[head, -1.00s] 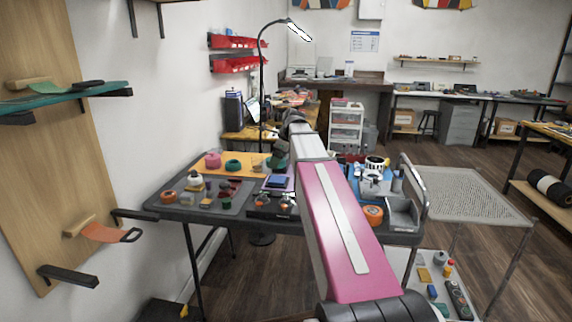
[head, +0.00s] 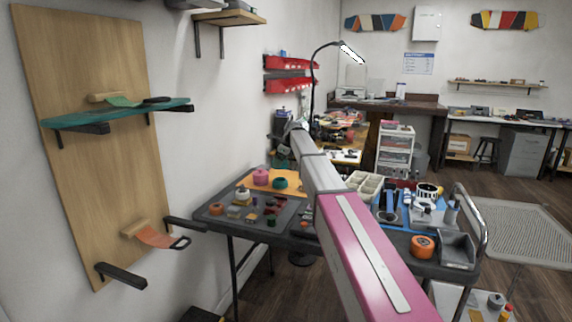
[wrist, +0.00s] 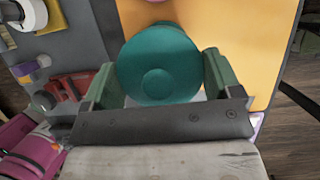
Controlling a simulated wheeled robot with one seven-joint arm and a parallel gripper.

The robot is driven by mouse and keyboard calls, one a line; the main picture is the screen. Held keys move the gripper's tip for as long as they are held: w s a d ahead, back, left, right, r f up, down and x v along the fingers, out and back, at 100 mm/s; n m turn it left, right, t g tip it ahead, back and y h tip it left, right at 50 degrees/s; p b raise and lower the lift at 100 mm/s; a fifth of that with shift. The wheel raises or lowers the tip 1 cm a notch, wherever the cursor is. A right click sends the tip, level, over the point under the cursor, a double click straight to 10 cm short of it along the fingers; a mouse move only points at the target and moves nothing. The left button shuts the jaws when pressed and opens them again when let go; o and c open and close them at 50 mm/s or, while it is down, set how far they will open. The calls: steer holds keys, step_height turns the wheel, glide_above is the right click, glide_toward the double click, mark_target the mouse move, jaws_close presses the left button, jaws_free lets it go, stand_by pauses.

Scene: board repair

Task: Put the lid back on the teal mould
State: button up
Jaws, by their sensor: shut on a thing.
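A round teal lid (wrist: 158,75) with a raised round centre sits between the two green fingers of my gripper (wrist: 160,85) in the wrist view. The gripper is shut on it, with a finger at each side. In the head view a small teal mould (head: 279,183) stands on the orange mat (head: 292,190) at the back of the table, beside a pink round piece (head: 261,176). My pink and white arm hides the gripper and lid there. I cannot tell whether the mould lies behind the lid in the wrist view.
The table (head: 300,243) holds small parts on a grey mat at its left. An orange tape roll (head: 423,246), a grey bin (head: 457,250) and a white compartment tray (head: 365,183) are at the right. A lamp (head: 315,75) rises behind. A wooden wall panel (head: 85,150) stands left.

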steer(key=shift+f, duration=3.15)
steer(key=shift+f, duration=0.15)
steer(key=o, duration=0.7)
steer(key=shift+o, duration=0.2)
steer(key=shift+r, duration=3.5)
jaws_close()
